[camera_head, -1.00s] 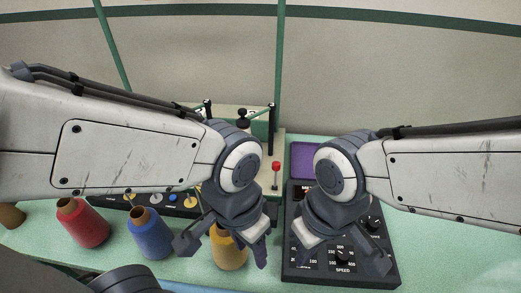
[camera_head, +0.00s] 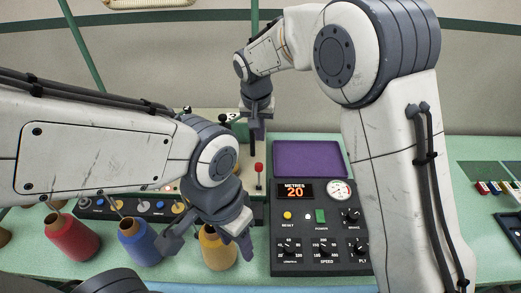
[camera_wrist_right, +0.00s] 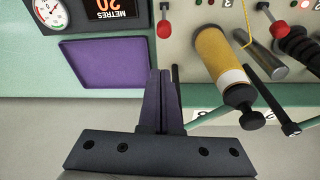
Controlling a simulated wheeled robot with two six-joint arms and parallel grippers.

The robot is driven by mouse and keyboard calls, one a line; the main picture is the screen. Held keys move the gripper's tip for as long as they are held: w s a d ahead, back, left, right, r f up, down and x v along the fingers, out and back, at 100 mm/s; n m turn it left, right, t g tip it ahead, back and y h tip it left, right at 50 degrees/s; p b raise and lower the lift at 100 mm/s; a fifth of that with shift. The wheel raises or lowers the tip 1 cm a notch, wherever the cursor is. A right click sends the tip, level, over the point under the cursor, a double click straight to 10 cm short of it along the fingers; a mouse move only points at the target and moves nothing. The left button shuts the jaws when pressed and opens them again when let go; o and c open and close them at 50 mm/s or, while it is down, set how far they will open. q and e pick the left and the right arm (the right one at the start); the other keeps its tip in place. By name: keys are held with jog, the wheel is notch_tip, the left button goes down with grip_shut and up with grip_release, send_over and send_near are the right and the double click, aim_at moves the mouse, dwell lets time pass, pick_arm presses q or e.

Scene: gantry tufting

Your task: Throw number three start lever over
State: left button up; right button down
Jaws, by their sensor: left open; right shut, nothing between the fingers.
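A lever with a red knob (camera_head: 259,168) stands upright at the right end of the machine, beside the control panel. In the right wrist view, one red knob (camera_wrist_right: 164,29) is just beyond my fingertips and another red knob (camera_wrist_right: 279,29) is farther right. My left gripper (camera_head: 208,243) is open and empty, low over the yellow cone.
Red (camera_head: 72,237), blue (camera_head: 140,241) and yellow (camera_head: 217,249) yarn cones stand at the front left. The control panel (camera_head: 318,262) reads METRES 20. A purple tray (camera_head: 308,158) lies behind it. In the right wrist view, a yellow spool (camera_wrist_right: 221,56) and dark rods are close by.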

aim_at(259, 175)
jog(key=shift+w+d+f+m, duration=0.1)
jog(key=shift+w+f+m, duration=0.05)
jog(key=shift+w, duration=0.4)
jog(key=shift+w+f+m, duration=0.15)
jog(key=shift+w, duration=0.35)
jog(key=shift+f, duration=0.1)
jog(key=p+x, duration=0.3)
jog(key=x, duration=0.6)
jog(key=shift+d+f+p, duration=0.1)
jog(key=shift+f+p, duration=0.3)
jog(key=s+p, duration=0.1)
jog(key=s, duration=0.1)
jog(key=s+a, duration=0.1)
jog(key=shift+s+r+p, duration=0.25)
jog(key=shift+s+p, duration=0.15)
jog(key=shift+d, duration=0.1)
